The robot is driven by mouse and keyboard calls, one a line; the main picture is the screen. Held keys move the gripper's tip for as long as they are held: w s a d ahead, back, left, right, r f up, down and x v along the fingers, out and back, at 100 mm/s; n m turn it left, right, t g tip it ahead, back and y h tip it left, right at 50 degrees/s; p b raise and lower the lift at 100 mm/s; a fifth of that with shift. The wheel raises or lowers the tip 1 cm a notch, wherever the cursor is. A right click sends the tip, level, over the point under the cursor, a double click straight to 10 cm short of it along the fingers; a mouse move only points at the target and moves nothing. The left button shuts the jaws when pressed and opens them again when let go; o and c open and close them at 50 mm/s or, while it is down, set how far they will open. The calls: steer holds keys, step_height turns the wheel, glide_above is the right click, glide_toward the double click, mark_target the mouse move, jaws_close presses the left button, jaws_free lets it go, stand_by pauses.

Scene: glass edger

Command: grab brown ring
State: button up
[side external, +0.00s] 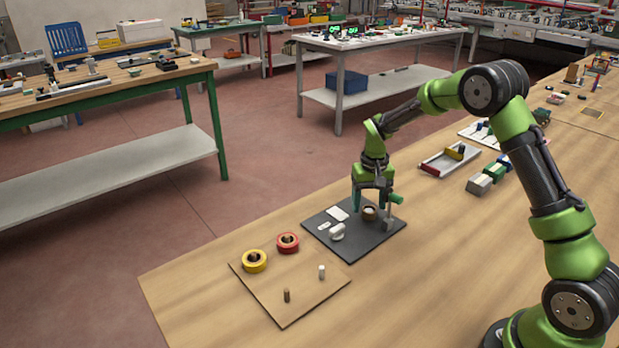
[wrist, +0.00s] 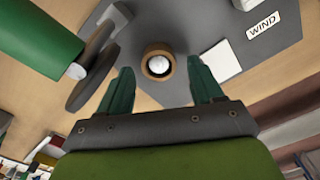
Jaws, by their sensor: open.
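The brown ring (wrist: 151,51) sits on the dark grey board (wrist: 250,70), with a pale round piece (wrist: 159,65) in its hole. In the side external view the ring (side external: 369,216) is near the board's (side external: 365,240) far right part, below my gripper (side external: 372,206). My gripper (wrist: 160,88) is open and empty in the wrist view. Its two green fingers point toward the ring, one on each side of it. The ring is beyond the fingertips, and I cannot tell how high they are above it.
A green cylinder on a grey stand (wrist: 93,65) is close beside the ring; it also shows in the side external view (side external: 393,198). White pieces (side external: 338,231) lie on the board. A wooden board (side external: 305,295) with red (side external: 288,242) and yellow (side external: 254,261) rings is at the front left.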

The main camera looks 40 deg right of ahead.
steer(key=shift+f, duration=0.65)
steer(key=c, duration=1.1)
steer(key=shift+r, duration=0.15)
